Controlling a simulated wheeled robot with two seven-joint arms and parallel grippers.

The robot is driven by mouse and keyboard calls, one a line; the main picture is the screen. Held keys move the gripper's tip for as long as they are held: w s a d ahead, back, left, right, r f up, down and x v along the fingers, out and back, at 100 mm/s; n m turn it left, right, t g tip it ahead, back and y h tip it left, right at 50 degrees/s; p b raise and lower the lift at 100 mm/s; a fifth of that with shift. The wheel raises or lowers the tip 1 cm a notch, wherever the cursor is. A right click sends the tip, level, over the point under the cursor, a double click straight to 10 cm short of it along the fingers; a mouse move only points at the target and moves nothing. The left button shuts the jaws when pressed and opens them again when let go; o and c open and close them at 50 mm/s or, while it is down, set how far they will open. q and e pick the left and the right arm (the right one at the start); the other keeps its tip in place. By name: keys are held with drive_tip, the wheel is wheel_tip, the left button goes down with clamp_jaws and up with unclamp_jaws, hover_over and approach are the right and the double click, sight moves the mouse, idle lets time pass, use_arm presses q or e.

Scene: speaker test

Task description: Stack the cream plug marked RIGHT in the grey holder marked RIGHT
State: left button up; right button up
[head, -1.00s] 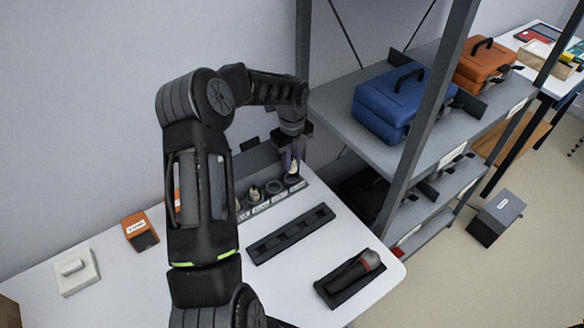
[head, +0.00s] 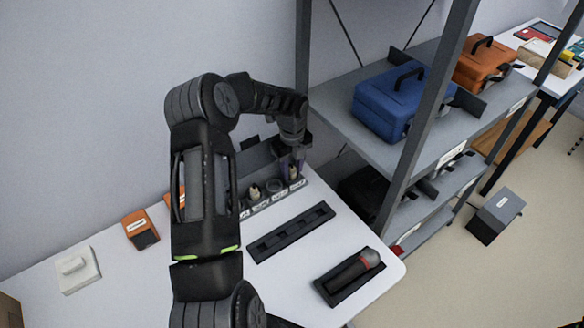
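A grey rack (head: 263,207) with a row of labelled round holders stands at the back of the white table, partly hidden behind my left arm. The labels are too small to read surely. My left gripper (head: 291,170) points down over the far right holder. A small cream plug (head: 293,174) shows between its fingers, at that holder; I cannot tell whether the fingers press on it. Another cream plug (head: 254,193) stands in a holder further left. The holder (head: 274,186) between them looks empty. My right gripper is not in view.
A long dark slotted tray (head: 291,233) lies in front of the rack. A microphone (head: 354,270) lies in a dark cradle at the front right. An orange box (head: 140,230) and a white block (head: 76,270) are at the left. A grey shelf (head: 350,130) rises close behind, on the right.

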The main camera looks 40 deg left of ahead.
sight(292, 168)
use_arm(q)
drive_tip(key=shift+o, duration=0.4)
drive_tip(key=shift+r, duration=0.5)
wheel_tip(292, 168, up, 12)
drive_tip(key=b, duration=0.1)
drive_tip(key=shift+f, duration=0.15)
idle(0.5)
